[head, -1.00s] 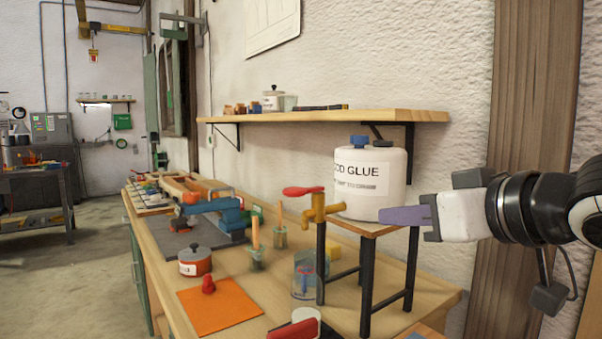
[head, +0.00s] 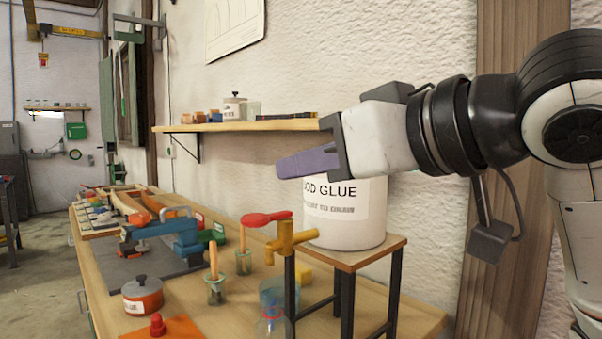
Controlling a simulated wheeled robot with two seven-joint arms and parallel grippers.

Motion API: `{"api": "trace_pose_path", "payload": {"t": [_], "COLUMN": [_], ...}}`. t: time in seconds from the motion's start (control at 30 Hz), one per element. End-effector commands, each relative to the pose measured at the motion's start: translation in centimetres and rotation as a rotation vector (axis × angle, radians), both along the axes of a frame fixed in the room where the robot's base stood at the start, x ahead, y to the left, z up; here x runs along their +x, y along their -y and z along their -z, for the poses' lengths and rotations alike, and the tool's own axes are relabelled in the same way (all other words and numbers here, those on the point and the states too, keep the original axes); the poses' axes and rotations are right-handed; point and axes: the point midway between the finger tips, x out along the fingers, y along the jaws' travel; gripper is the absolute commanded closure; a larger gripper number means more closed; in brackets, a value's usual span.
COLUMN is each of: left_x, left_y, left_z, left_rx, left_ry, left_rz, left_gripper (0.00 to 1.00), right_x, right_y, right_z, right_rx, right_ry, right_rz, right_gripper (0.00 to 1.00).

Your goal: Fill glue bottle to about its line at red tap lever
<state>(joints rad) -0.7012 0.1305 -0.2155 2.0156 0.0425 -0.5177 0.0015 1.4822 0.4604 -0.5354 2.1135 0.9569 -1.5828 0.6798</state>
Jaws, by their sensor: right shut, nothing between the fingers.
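A white tank labelled glue (head: 345,215) stands on a small wooden-topped stand (head: 375,250). A yellow tap (head: 288,240) with a red lever (head: 266,219) is at the stand's left front; the lever points left. A clear bottle with a red ring (head: 271,326), seemingly the glue bottle, shows below the tap, cut off by the bottom edge. Its fill level cannot be told. My right gripper (head: 281,168), with purple fingers, is shut and empty. It appears in front of the tank's top, above and right of the lever, apart from it. My left gripper is out of view.
Brushes in small jars (head: 215,289), an orange pot (head: 143,294) and a blue clamp (head: 178,232) occupy the bench to the left. A wall shelf (head: 235,125) runs behind my gripper.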

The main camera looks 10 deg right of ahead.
Motion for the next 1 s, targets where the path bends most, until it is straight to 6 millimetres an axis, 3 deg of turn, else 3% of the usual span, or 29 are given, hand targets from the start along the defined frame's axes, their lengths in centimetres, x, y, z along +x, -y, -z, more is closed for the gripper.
{"api": "trace_pose_path", "payload": {"t": [0.33,0.4,0.6,1.0], "left_x": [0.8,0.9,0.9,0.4], "left_y": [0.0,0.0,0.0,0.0], "left_z": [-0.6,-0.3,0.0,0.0], "left_rx": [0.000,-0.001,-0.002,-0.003], "left_ry": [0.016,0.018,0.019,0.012], "left_rz": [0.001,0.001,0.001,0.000], "left_gripper": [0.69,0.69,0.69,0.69], "right_x": [6.0,6.0,5.9,5.8], "right_y": [-4.1,-3.9,-3.9,-3.9], "right_z": [1.9,3.4,5.4,5.8], "right_rx": [0.000,-0.001,-0.001,0.001], "right_ry": [-0.005,-0.003,-0.001,-0.001], "right_rz": [0.000,0.001,0.001,0.000], "right_gripper": [1.00,1.00,1.00,1.00]}}
